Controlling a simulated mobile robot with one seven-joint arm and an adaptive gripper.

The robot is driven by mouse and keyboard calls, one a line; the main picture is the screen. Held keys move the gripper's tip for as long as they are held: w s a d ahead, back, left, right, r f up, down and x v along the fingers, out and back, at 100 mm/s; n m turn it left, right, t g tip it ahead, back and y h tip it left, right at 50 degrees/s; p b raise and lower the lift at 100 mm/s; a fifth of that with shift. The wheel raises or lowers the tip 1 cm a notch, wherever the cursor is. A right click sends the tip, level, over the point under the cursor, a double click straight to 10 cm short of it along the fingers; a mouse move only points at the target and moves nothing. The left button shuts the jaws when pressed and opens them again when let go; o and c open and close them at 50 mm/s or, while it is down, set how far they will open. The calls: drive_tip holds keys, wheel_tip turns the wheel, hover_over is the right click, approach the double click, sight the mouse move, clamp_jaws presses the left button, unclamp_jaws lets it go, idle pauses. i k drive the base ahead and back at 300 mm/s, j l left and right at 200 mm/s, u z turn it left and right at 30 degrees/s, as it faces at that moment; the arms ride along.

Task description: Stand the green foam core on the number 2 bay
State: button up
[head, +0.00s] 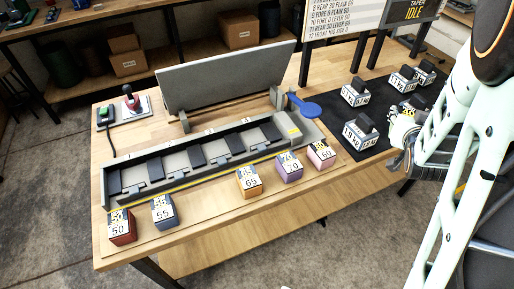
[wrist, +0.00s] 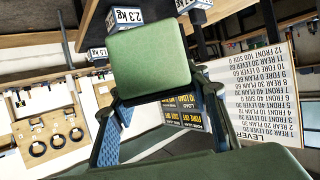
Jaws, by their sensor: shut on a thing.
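The green foam core (wrist: 147,60) fills the middle of the wrist view, held between the blue-padded fingers of my gripper (wrist: 150,100). In the head view my gripper (head: 402,130) is at the right, over the black mat's edge and right of the long grey fixture (head: 190,181). The core is mostly hidden there; only a small yellow label shows by the fingers. The fixture has a row of bays with dark sloping pads and a yellow line along its front. I cannot read bay numbers, so I cannot tell which is number 2.
Foam blocks marked 50 (head: 121,227), 55 (head: 163,212), 65 (head: 249,182), 70 (head: 290,167) and 60 (head: 321,154) stand before the fixture. A grey panel (head: 225,80) rises behind it, with a blue handle (head: 305,107) at right. Several weights stand on the black mat (head: 335,119).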

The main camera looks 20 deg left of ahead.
sight(177, 165)
drive_tip(key=k+j, duration=0.15)
drive_tip(key=j, duration=0.25)
drive_tip(key=k+j, duration=0.15)
drive_tip(key=j, duration=0.25)
drive_tip(key=k+j, duration=0.2)
drive_tip(key=j, duration=0.2)
drive_tip(key=k+j, duration=0.15)
drive_tip(key=j, duration=0.25)
